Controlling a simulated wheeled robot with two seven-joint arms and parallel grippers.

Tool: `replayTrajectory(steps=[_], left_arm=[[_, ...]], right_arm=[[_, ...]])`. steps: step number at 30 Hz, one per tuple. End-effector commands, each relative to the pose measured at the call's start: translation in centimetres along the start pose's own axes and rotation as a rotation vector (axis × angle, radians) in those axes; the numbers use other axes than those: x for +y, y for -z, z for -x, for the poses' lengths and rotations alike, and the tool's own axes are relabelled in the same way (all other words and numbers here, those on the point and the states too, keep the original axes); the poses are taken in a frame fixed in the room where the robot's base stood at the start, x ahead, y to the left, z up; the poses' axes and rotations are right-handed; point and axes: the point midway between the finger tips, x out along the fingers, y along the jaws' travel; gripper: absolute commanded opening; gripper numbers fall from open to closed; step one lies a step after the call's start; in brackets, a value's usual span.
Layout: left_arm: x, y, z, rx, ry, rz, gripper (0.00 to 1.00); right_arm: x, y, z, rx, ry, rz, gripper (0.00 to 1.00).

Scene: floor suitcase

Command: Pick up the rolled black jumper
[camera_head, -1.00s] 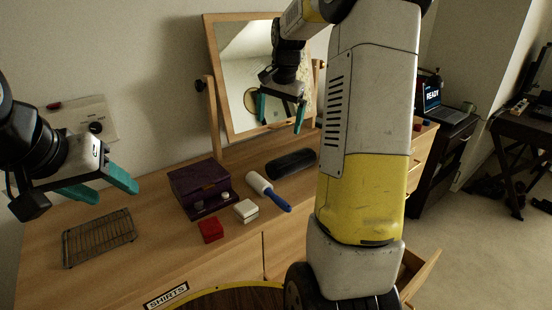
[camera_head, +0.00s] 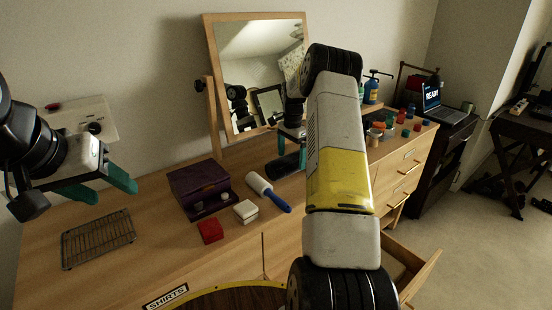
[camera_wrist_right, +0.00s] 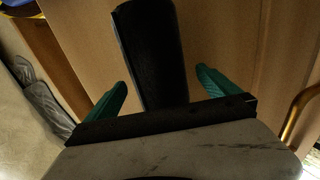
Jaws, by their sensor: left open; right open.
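The rolled black jumper (camera_head: 282,167) lies on the dresser top in front of the mirror, partly hidden by my right arm and gripper. In the right wrist view the dark roll (camera_wrist_right: 150,45) runs lengthwise between the two teal fingers, with a gap on either side. My right gripper (camera_wrist_right: 161,82) is open and holds nothing; it also shows just above the roll in the head view (camera_head: 293,146), partly hidden by my arm. My left gripper (camera_head: 115,194) is open and empty above the left part of the dresser, far from the jumper.
A wire rack (camera_head: 99,240) lies at the left. The mirror (camera_head: 262,80) stands behind. Several small items crowd the right end.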

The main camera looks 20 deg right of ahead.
Motion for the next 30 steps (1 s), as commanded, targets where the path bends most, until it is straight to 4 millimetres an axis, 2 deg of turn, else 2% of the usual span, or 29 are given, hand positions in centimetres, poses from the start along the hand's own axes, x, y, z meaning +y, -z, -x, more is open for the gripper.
replayTrajectory(steps=[6, 14, 27, 30], left_arm=[[0.0, 0.0, 0.0, 0.000, 0.000, 0.000, 0.55], [0.0, 0.0, 0.0, 0.000, 0.000, 0.000, 0.55], [0.0, 0.0, 0.0, 0.000, 0.000, 0.000, 0.55], [0.0, 0.0, 0.0, 0.000, 0.000, 0.000, 0.55]], right_arm=[[0.2, 0.0, -3.5, -0.003, -0.003, -0.001, 1.00], [0.1, 0.0, -4.0, 0.000, 0.000, 0.000, 1.00], [0.1, 0.0, -3.9, 0.000, 0.000, 0.001, 0.17], [0.1, 0.0, -3.9, 0.000, 0.001, 0.001, 0.17]])
